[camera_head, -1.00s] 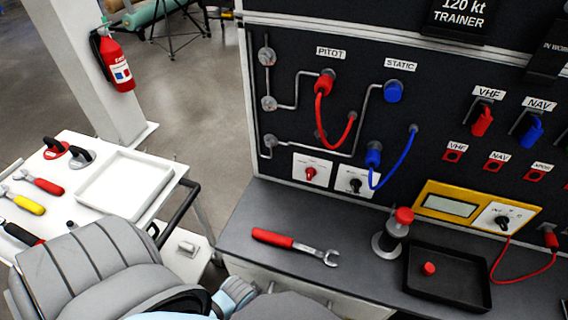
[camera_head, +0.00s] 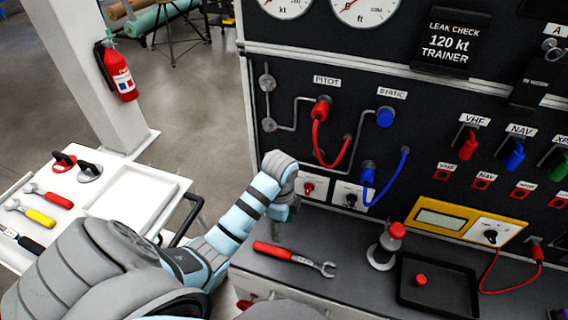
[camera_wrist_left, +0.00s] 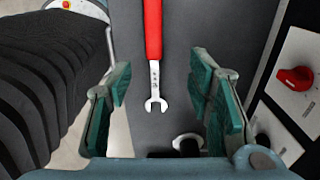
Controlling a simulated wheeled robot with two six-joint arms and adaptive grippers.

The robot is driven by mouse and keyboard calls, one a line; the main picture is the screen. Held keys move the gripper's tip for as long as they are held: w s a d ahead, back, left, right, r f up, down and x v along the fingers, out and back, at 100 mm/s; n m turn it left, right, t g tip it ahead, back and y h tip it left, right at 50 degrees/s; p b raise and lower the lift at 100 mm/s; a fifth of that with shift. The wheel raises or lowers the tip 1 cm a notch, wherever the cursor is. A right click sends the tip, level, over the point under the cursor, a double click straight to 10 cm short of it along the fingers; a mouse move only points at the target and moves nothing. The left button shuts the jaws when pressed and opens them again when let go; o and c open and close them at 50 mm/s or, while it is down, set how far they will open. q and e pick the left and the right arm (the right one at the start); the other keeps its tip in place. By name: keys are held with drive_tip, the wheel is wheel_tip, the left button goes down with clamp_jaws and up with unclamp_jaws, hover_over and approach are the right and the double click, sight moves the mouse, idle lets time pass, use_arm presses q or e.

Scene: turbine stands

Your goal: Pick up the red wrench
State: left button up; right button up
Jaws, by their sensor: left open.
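A red-handled wrench (camera_head: 288,255) with a grey open-ended head lies flat on the dark bench top, its head pointing right. In the left wrist view the wrench (camera_wrist_left: 153,35) shows with its red handle at the top and its jaw end lower down, between the two finger lines. My left gripper (camera_head: 284,212) is above the bench, just behind the wrench handle in the head view. Its green fingers (camera_wrist_left: 160,78) are open, with nothing gripped. My right gripper does not show.
Right of the wrench stand a red-capped grey cylinder (camera_head: 384,248) and a black tray (camera_head: 450,308) holding a red cap. The panel with hoses and a yellow meter (camera_head: 440,219) rises behind. A white cart (camera_head: 110,214) on the left carries other tools, including another red-handled one.

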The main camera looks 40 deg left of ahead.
sight(280, 251)
use_arm(q)
drive_tip(key=f+b, duration=0.1)
drive_tip(key=f, duration=0.8)
drive_tip(key=s+f+b, duration=0.1)
drive_tip(key=f, duration=0.3)
drive_tip(key=shift+d+f+b, duration=0.15)
drive_tip(key=shift+d+b, duration=0.1)
drive_tip(key=shift+b, duration=0.05)
clamp_jaws()
